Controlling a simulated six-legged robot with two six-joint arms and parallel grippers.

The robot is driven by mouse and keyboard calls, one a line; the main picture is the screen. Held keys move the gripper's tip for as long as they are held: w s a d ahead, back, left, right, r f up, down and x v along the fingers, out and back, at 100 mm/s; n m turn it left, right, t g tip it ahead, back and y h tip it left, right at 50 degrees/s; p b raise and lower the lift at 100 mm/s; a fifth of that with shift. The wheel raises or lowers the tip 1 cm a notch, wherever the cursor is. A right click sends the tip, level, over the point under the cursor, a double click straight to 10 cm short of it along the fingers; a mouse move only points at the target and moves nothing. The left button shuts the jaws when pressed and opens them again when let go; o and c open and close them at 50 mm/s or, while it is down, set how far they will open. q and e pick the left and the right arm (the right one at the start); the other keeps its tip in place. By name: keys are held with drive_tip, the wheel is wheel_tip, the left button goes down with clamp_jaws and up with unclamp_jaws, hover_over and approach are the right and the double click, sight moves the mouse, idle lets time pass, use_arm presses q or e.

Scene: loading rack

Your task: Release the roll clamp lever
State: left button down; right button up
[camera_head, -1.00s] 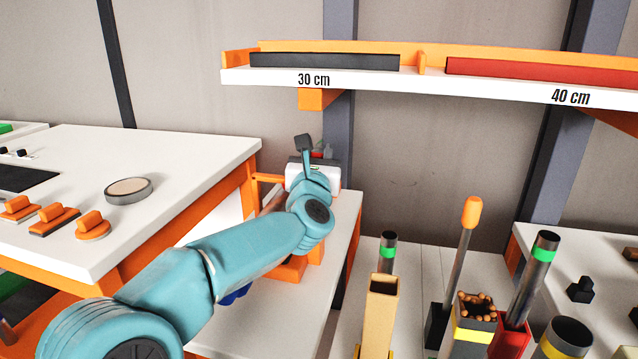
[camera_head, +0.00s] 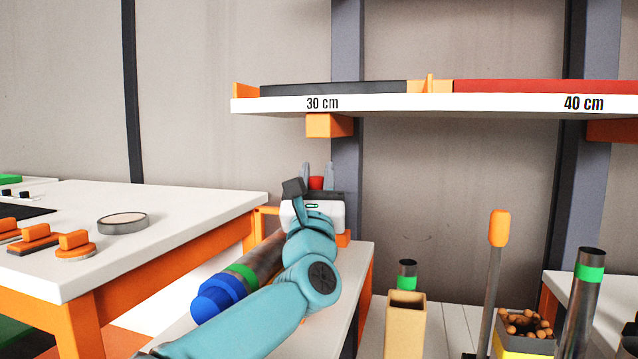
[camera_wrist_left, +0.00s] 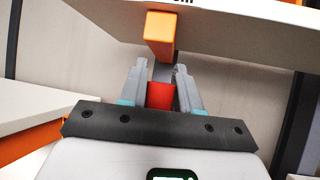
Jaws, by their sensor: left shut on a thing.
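My left gripper (camera_head: 317,176) points away from me at the far end of the narrow white bench, below the shelf. Its two grey fingers stand on either side of a red part (camera_head: 316,183), which looks like the clamp lever. In the left wrist view the red lever (camera_wrist_left: 160,95) sits between the fingertips (camera_wrist_left: 160,84), and the gripper is shut on it. A dark roll (camera_head: 262,258) with a green band and a blue end lies on the bench, left of my forearm and partly hidden by it. The rest of the clamp is hidden behind my wrist. My right gripper is not in view.
A white shelf (camera_head: 420,104) with an orange bracket (camera_head: 330,125) hangs above and beyond the gripper. A white table (camera_head: 170,230) with a tape roll (camera_head: 122,223) stands left. Several upright tubes and a cardboard box (camera_head: 405,320) stand right of the bench.

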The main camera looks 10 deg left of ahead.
use_arm(q)
drive_tip(key=shift+s, duration=0.1)
idle(0.3)
drive_tip(key=c, duration=0.9)
unclamp_jaws()
drive_tip(key=shift+f, duration=0.1)
